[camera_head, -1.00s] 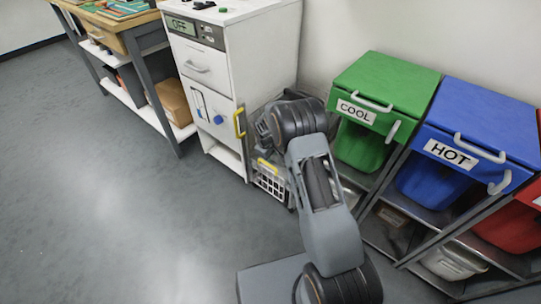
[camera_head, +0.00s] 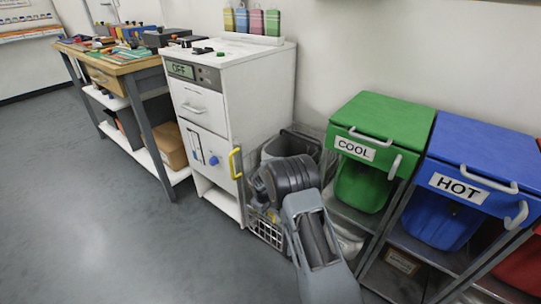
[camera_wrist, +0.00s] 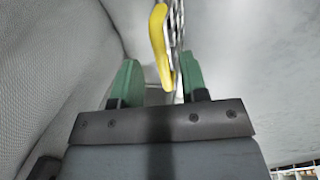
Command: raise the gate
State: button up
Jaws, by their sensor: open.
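The gate looks like a white lattice panel (camera_head: 265,229) low down between the white cabinet and the green bin, with a yellow bar at its top. My arm's joint covers part of it in the head view. In the wrist view the yellow bar (camera_wrist: 158,45) comes down between the two green fingers of my gripper (camera_wrist: 160,65). The fingers are apart, one on each side of the bar. A thin lattice edge (camera_wrist: 178,25) shows just right of the bar. I cannot tell whether either finger touches it.
The green COOL bin (camera_head: 385,120) and blue HOT bin (camera_head: 480,160) are close on the right. Open floor (camera_head: 100,230) lies left.

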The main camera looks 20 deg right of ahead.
jog(key=s+r+m+p, duration=0.1)
jog(key=s+r+p, duration=0.2)
jog(key=r, duration=0.9)
jog(key=s+r+p, duration=0.2)
jog(key=r+p, duration=0.5)
jog(key=r, duration=0.4)
jog(key=s+r+m+p, duration=0.1)
jog(key=s+r+p, duration=0.2)
jog(key=r, duration=0.9)
jog(key=shift+s+a+r+m+t+y+p, duration=0.35)
jog(key=shift+a+t+p, duration=0.1)
jog(key=shift+p, duration=0.75)
jog(key=s+r+m+p, duration=0.2)
jog(key=s+r+p, duration=0.8)
jog(key=r, duration=0.4)
jog(key=s+r+m+t+y+p, duration=0.1)
jog(key=s+r+m+p, duration=0.1)
jog(key=s+r+p, duration=0.8)
jog(key=v, duration=0.4)
jog(key=shift+r+p, duration=0.4)
jog(key=shift+r, duration=0.05)
